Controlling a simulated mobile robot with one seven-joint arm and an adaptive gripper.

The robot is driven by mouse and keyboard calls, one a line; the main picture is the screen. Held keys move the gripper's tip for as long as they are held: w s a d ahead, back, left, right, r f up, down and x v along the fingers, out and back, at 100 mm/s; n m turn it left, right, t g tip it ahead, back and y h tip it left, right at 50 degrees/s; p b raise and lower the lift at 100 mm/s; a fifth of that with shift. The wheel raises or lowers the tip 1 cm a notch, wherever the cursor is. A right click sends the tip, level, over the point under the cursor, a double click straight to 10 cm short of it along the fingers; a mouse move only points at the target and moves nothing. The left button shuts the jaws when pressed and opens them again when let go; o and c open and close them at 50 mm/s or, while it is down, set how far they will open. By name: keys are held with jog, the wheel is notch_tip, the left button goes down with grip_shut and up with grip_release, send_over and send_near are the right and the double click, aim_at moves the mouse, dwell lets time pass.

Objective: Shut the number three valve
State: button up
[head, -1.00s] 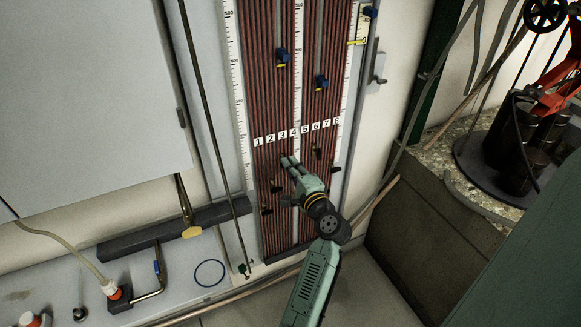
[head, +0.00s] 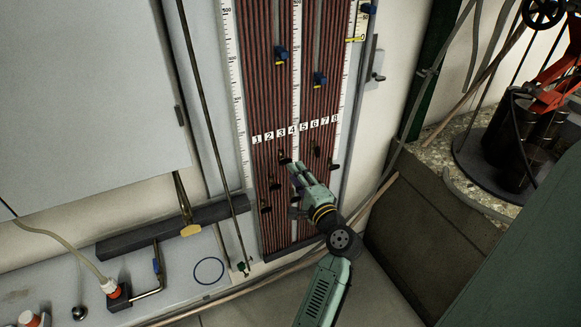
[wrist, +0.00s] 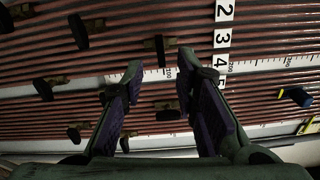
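Number tags 1 to 8 cross the tube board; the "3" tag (head: 281,132) also shows in the wrist view (wrist: 221,38). A small brass valve with a dark handle (head: 284,158) sits just below it, seemingly in line with tube three. In the wrist view that handle (wrist: 160,49) lies across the tubes, in the gap just ahead of the fingertips. My gripper (head: 295,170) is below and right of this valve. In the wrist view my gripper (wrist: 164,72) is open, its purple-padded fingers apart with nothing held. Contact with the valve cannot be told.
Other dark-handled valves are close by: one lower left (head: 275,185), one on the right half (head: 317,151), another at far right (head: 334,167). A white ruler (head: 296,80) splits the board. Blue sliders (head: 281,53) sit higher up. A bench wall (head: 420,230) stands right.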

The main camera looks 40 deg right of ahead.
jog(key=v, duration=0.7)
dwell(0.4)
